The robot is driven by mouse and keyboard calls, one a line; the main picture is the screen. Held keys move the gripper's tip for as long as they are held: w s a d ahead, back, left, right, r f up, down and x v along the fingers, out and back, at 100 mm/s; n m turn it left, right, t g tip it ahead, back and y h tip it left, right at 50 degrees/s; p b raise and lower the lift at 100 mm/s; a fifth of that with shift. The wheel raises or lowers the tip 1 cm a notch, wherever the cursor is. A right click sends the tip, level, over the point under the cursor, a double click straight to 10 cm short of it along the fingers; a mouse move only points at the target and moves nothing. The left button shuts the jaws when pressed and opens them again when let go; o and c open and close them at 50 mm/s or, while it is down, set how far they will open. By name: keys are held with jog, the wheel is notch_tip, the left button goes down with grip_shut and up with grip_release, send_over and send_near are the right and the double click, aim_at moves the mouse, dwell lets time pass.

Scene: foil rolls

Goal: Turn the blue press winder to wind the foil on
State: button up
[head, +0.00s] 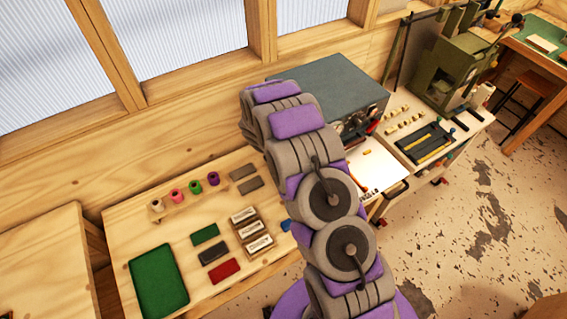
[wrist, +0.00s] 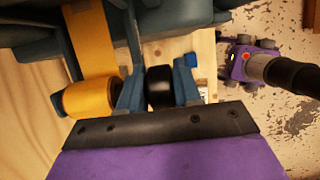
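In the wrist view a gold foil roll (wrist: 91,98) sits at the left, with a gold strip (wrist: 92,40) running up to a dark teal press (wrist: 35,45). To its right, a black cylinder (wrist: 159,88) sits between two blue brackets (wrist: 186,84). I cannot tell which part is the winder. My gripper (wrist: 155,122), purple with a black front plate, fills the bottom of the wrist view close to these parts. Its fingers do not show clearly, and contact is unclear. In the head view my arm hides the gripper and the foil parts.
A grey-blue box-shaped body (head: 335,84) stands on the bench behind my arm. The left bench (head: 120,222) carries small coloured spools (head: 177,195), blocks and a green pad (head: 158,281). A green machine (head: 447,70) and a tool tray (head: 428,143) stand right. Worn floor (head: 440,245) is clear.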

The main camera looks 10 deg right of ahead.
jog(key=shift+o, duration=1.4)
jog(key=shift+w+d+f, duration=0.1)
jog(key=shift+w+f, duration=0.1)
jog(key=shift+s+r, duration=0.1)
jog(key=shift+s, duration=0.1)
jog(key=shift+a+r, duration=0.25)
jog(key=shift+r, duration=0.2)
jog(key=b+v, duration=0.3)
jog(key=v, duration=1.3)
jog(key=shift+r, duration=0.2)
